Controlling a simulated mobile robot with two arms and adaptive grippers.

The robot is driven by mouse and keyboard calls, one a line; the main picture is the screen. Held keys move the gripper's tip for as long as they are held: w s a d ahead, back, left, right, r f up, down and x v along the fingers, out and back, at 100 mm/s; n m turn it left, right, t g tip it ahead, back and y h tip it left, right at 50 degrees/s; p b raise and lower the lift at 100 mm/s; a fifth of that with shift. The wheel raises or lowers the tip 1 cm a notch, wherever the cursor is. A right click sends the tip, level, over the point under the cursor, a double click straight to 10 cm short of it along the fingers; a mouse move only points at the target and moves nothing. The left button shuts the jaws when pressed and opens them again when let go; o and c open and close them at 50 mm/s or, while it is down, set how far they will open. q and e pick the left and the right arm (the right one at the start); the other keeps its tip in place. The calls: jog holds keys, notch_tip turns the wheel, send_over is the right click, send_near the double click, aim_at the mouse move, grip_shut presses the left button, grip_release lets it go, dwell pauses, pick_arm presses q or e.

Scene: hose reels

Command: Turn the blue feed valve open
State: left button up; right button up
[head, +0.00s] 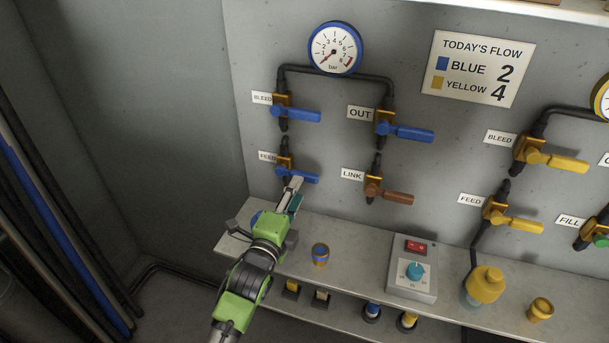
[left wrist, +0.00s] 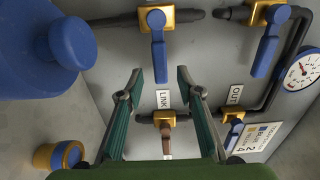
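The blue feed valve handle (head: 300,174) is on the left of the wall panel, under the bleed valve (head: 296,113). It points right, across its upright pipe. My left gripper (head: 297,190) is just below and in front of it. In the left wrist view, turned on its side, the feed handle (left wrist: 159,58) hangs from its brass body (left wrist: 156,18). The open fingers (left wrist: 160,76) stand apart, with the handle's end appearing between their tips. The head view hides whether they touch it. My right gripper is in neither view.
The link valve's brown handle (head: 397,196) and the out valve's blue handle (head: 410,132) are to the right. A shelf (head: 345,258) below holds a control box (head: 412,268) and a yellow bottle (head: 484,284). A blue bottle (left wrist: 28,50) is close to the left gripper.

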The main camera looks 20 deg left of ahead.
aim_at(305, 180)
pick_arm(q)
jog(key=w, duration=0.7)
jog(key=shift+d, duration=0.15)
grip_shut()
